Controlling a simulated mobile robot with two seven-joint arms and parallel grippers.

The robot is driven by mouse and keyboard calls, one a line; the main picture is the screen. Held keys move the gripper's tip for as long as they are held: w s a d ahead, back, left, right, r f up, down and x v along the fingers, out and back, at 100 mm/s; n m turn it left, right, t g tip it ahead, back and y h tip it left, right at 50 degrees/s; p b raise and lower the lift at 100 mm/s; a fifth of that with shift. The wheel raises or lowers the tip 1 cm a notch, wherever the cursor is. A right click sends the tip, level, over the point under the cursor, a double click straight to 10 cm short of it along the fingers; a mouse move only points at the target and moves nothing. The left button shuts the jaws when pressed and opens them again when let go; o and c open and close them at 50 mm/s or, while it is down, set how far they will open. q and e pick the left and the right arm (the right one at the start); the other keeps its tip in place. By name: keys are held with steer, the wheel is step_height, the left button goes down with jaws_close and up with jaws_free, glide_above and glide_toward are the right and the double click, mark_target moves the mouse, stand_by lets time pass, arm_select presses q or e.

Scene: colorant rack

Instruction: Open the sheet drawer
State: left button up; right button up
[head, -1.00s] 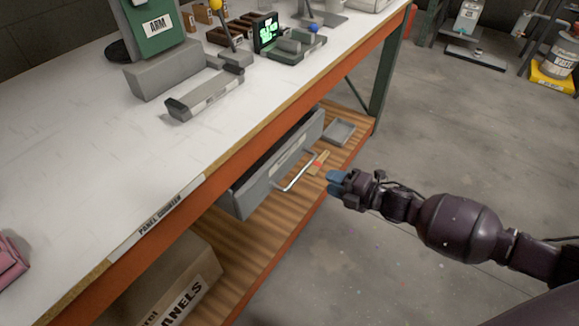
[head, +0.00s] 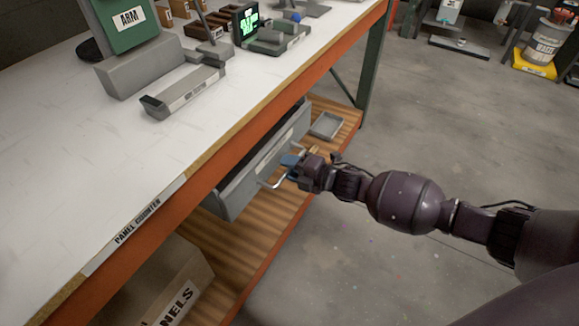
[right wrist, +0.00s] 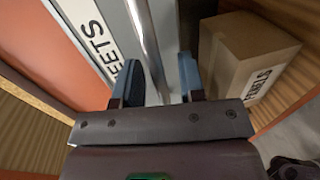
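The sheet drawer (head: 236,190) is a grey drawer under the panel counter. It stands partly pulled out, with a dark gap above its front. Its silver bar handle (head: 272,184) sticks out from the front. My right gripper (head: 291,160) is at the handle's far end. In the right wrist view the right gripper (right wrist: 158,82) is open, with its two blue fingers apart. There the handle bar (right wrist: 147,45) runs between the fingers, with room on the right side. The drawer front's label (right wrist: 95,35) shows partly at left. My left gripper is in no view.
The white counter (head: 60,160) has an orange front beam above the drawer. A wooden shelf (head: 255,240) lies below it, with a cardboard box (head: 165,280) and a small grey tray (head: 326,125). The floor at right is clear around my arm.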

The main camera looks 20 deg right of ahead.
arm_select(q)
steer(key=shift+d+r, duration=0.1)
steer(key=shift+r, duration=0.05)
arm_select(e)
steer(key=c, duration=0.6)
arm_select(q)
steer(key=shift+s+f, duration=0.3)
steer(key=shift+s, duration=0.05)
arm_select(e)
jaws_close()
